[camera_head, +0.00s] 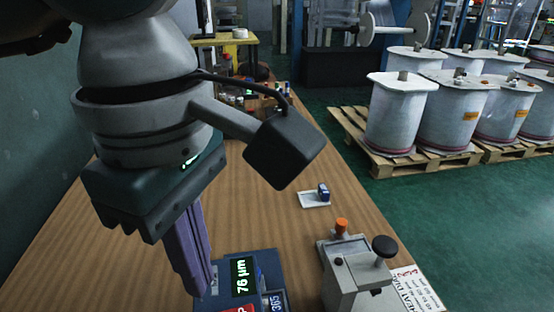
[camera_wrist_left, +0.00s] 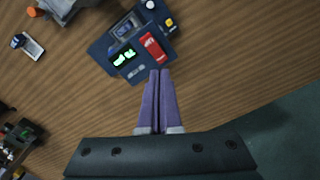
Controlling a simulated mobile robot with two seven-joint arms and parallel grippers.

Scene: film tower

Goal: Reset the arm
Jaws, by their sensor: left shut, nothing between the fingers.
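My left gripper (camera_head: 200,292) reaches down from the upper left in the head view, its purple fingers shut and empty. In the left wrist view its fingertips (camera_wrist_left: 160,72) lie together near the edge of a dark blue gauge device (camera_wrist_left: 95,50), which has a lit green display and a red part. In the head view the gauge (camera_head: 268,262) reads 76 µm and is partly hidden behind the fingers; I cannot tell whether they touch it. My right gripper is not in view.
A grey machine with a black knob (camera_head: 350,285) stands right of the gauge, beside a printed sheet (camera_head: 415,290). A small white tray (camera_head: 309,200) holds a blue item (camera_head: 323,191). White spools (camera_head: 398,112) stand on pallets at right. The wooden table (camera_head: 265,215) is clear mid-surface.

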